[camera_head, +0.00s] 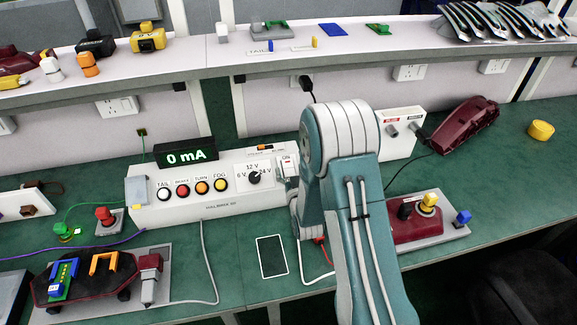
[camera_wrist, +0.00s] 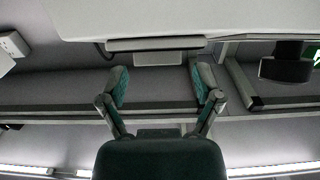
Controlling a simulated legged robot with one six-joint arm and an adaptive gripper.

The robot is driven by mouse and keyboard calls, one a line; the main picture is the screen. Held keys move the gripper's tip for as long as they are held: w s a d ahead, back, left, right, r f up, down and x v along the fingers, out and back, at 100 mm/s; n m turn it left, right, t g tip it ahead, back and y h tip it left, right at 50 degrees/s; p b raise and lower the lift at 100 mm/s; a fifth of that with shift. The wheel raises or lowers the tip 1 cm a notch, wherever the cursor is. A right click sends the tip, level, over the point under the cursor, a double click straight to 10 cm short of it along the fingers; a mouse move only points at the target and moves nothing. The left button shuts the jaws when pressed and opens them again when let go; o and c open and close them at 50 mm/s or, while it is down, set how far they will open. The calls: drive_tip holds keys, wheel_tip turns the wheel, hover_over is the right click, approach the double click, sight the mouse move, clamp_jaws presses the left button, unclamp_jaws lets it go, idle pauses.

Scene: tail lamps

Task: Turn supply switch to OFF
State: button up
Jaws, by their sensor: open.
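The supply box (camera_head: 210,199) stands on the green bench, with lamp buttons and a voltage knob (camera_head: 254,178). The supply switch (camera_head: 289,167) is at its right end, beside an ON label and partly covered by my arm; its exact setting is hard to make out. My gripper shows in the wrist view (camera_wrist: 160,82), open and empty, fingers spread wide. A grey bar (camera_wrist: 155,44) with a pale block under it lies beyond and between the fingertips, apart from them. It may be the switch. In the head view my arm hides the fingers.
The 0 mA display (camera_head: 185,154) stands behind the box. A dark phone-like slab (camera_head: 271,257) lies in front. A lamp fixture (camera_head: 96,280) is at left, a maroon lamp (camera_head: 465,125) at right. A shelf (camera_head: 180,73) runs behind. Cables cross the bench.

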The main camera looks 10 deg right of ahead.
drive_tip(key=shift+w, duration=0.95)
drive_tip(key=c, duration=1.1)
drive_tip(key=shift+c, duration=0.2)
drive_tip(key=shift+s+t, duration=0.15)
drive_tip(key=shift+t, duration=0.85)
drive_tip(key=o, duration=1.1)
drive_tip(key=shift+o, duration=0.2)
